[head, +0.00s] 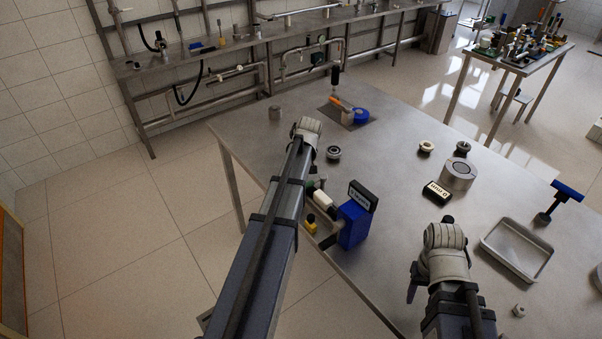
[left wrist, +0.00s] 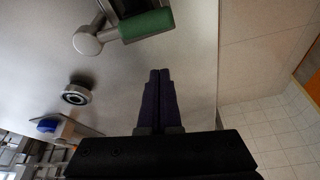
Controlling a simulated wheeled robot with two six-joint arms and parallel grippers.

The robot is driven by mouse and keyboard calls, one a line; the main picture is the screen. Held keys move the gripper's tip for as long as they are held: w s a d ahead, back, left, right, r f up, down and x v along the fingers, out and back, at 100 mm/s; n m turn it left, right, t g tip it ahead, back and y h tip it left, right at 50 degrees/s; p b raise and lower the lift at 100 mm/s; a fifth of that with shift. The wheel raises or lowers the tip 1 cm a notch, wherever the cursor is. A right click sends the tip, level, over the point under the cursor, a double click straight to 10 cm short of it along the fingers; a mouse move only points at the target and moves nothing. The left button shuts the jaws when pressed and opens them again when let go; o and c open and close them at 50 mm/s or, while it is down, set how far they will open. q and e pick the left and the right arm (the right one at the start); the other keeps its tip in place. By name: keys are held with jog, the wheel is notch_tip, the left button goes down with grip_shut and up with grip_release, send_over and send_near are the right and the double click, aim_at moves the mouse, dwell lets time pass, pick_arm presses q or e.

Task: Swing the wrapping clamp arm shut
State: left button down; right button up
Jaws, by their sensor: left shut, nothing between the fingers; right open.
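A metal arm with a green grip (left wrist: 147,24) and a round pale end shows at the top of the left wrist view; I take it for the clamp arm, but its hinge is not clear. In the head view, its green part (head: 311,185) shows only in small part beside my left arm, near a blue housing (head: 353,226) with a labelled plate. My left gripper (left wrist: 159,72) is shut and empty, apart from the green grip in the picture. My own arm hides its fingers in the head view. My right gripper (head: 414,290) is open over the table's near side, partly hidden by its wrist.
A dark ring (head: 333,153) lies near my left wrist. A round metal block (head: 458,174), a counter box (head: 437,191), a shallow tray (head: 517,248) and a blue-topped stand (head: 565,194) are to the right. A blue roll (head: 359,116) sits farther back. The table's middle is clear.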

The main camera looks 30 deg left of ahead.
pick_arm(q)
jog(key=p+v, duration=0.8)
jog(key=v, duration=0.2)
jog(key=shift+w+d, duration=0.2)
jog(key=shift+d, duration=0.15)
jog(key=shift+f, duration=0.2)
